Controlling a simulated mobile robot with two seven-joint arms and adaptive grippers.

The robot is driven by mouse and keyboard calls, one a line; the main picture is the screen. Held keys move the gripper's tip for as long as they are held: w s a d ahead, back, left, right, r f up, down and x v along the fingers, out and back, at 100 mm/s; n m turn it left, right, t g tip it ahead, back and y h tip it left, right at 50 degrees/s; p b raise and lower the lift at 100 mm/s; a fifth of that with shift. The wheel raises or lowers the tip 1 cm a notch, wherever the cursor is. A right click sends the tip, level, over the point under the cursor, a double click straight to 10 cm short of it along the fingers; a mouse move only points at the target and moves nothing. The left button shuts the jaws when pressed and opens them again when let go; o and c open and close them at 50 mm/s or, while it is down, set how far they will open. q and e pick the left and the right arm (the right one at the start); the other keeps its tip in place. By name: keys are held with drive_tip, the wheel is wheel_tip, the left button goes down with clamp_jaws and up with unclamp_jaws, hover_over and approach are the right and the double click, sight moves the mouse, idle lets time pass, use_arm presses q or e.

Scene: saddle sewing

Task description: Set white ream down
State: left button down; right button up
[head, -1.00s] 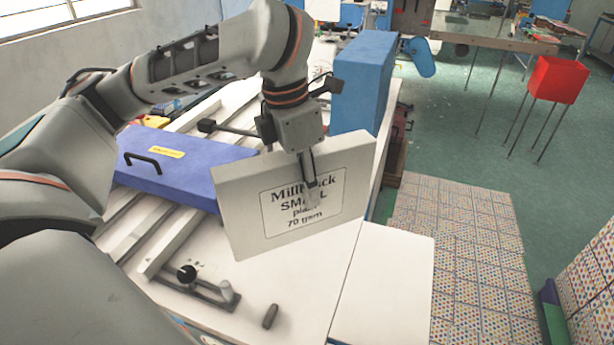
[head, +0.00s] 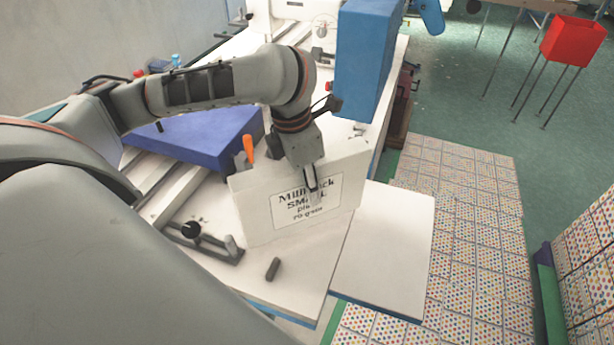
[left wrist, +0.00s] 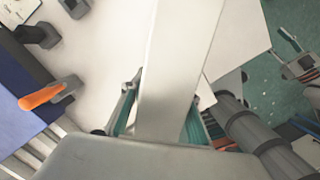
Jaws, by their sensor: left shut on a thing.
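The white ream (head: 252,212) is a flat pale block with a printed label, upright on a narrow edge. My left gripper (head: 314,187) is shut on it from above, with one finger across the label side. In the left wrist view the ream's narrow top (left wrist: 180,60) runs between the fingers (left wrist: 160,120). The ream's lower edge is at or just above the white worktop (head: 300,280); I cannot tell whether it touches. My right gripper is not in view.
A blue panel (head: 190,137) lies left of the ream, and an orange-handled clamp (head: 248,150) stands close behind it. A tall blue block (head: 365,60) stands behind. A dark knob fixture (head: 190,231) is at front left. The white side board (head: 385,250) on the right is clear.

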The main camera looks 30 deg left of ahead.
use_arm(q)
drive_tip(key=shift+f, duration=1.65)
drive_tip(key=c, duration=1.5)
unclamp_jaws()
drive_tip(key=shift+f, duration=0.15)
drive_tip(key=r, duration=0.4)
drive_tip(key=s+r, duration=0.1)
drive_tip(key=r, duration=0.2)
drive_tip(key=a+r, duration=0.1)
drive_tip(key=r, duration=0.3)
drive_tip(key=shift+s+r, duration=0.3)
drive_tip(key=shift+r, duration=0.2)
drive_tip(key=shift+d, duration=0.1)
